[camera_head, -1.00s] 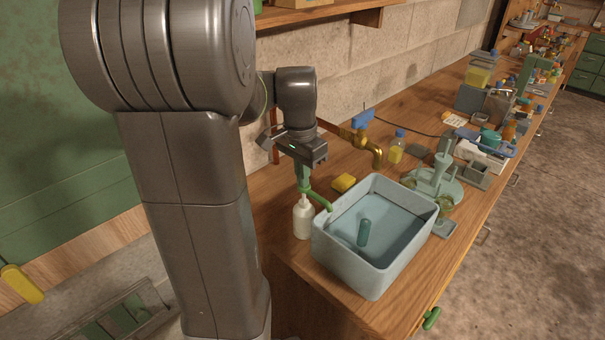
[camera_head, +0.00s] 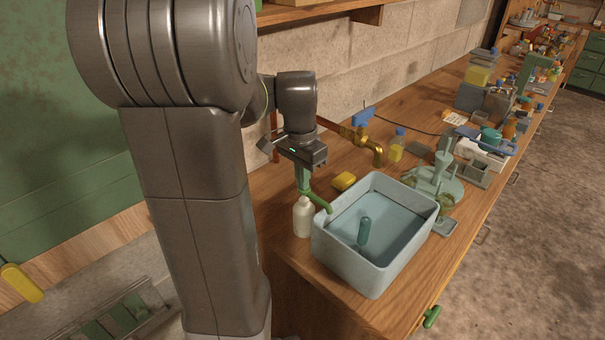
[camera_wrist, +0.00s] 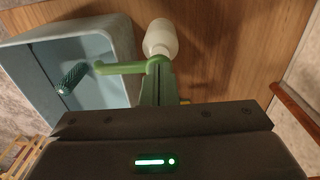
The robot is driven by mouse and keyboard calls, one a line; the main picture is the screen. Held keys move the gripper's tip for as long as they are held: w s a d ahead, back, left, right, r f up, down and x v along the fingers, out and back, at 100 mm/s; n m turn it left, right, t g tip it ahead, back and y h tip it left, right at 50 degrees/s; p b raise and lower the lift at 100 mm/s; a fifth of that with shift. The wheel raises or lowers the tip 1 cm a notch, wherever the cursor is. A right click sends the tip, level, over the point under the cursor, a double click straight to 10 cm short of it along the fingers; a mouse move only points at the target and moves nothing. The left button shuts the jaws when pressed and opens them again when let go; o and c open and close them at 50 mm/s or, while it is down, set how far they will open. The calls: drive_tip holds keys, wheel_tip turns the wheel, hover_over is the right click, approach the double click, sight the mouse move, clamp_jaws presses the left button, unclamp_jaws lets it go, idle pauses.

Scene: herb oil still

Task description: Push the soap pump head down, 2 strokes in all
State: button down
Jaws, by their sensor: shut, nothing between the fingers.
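The soap pump is a cream bottle (camera_head: 303,218) with a green pump head (camera_head: 319,201) whose spout points right, over the wall of the basin. It stands upright on the wooden bench at the basin's left corner. My gripper (camera_head: 303,186) is directly above the pump head, pointing down, with its green fingers shut and empty. In the wrist view the gripper fingertips (camera_wrist: 157,68) reach the base of the green spout (camera_wrist: 120,68), beside the bottle (camera_wrist: 160,40). They look to be at or touching the head; exact contact is hard to tell.
A pale blue basin (camera_head: 345,262) with a teal cylinder (camera_head: 364,231) inside stands right of the pump. A yellow sponge (camera_head: 343,181) and a brass tap (camera_head: 372,146) are behind it. A green press (camera_head: 437,185) stands further right. Bare bench lies in front of the bottle.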

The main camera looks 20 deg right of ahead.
wheel_tip(320, 180, up, 14)
drive_tip(key=p, duration=0.1)
drive_tip(key=shift+w+a+f+p, duration=0.15)
drive_tip(key=shift+a+f+p, duration=0.1)
drive_tip(key=shift+p, duration=0.1)
drive_tip(key=shift+w, duration=0.1)
idle(0.3)
